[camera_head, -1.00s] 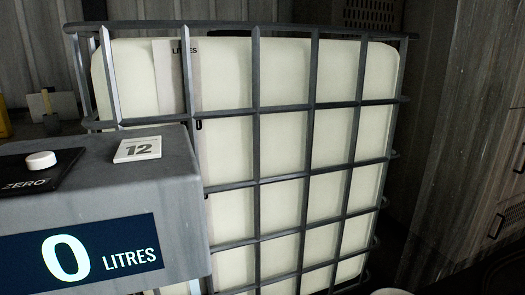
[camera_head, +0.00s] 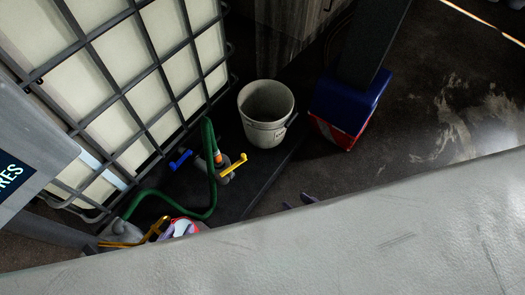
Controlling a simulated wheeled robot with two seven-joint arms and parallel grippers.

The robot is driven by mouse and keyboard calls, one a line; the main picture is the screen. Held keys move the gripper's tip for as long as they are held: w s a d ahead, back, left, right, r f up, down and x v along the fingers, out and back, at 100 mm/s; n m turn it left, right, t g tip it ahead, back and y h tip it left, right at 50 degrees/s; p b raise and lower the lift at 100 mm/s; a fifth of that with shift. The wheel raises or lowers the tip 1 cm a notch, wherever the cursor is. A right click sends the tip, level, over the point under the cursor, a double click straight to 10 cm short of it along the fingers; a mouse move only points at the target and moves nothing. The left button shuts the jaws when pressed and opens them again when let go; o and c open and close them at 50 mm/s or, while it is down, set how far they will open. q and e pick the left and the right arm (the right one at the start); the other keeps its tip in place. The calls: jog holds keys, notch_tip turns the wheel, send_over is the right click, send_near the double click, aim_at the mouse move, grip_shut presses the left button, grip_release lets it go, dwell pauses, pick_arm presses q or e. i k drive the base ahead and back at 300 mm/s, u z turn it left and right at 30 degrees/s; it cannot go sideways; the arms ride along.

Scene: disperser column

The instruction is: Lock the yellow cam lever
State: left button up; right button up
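The yellow cam lever (camera_head: 233,164) sticks out to the right and slightly up from a small grey coupling fitting on the dark floor platform, low beside the caged white tank. A blue handle (camera_head: 181,160) is on the left of the same fitting. A green hose (camera_head: 176,211) loops around it, with an orange part between. The lever is small, so I cannot tell its exact seating. I cannot make out either gripper. Two small dark purple tips (camera_head: 301,200) show above the pale surface, but I cannot tell what they are.
The caged white tank (camera_head: 112,107) stands at left. A whitish bucket (camera_head: 265,122) stands behind the fitting, and a blue-and-red base (camera_head: 346,112) to its right. Gold, purple and red items (camera_head: 150,232) lie lower left. A near pale surface hides the bottom.

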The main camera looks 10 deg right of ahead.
aim_at(244, 159)
jog(key=z, duration=1.7)
jog(key=i, duration=0.95)
jog(key=u, duration=2.4)
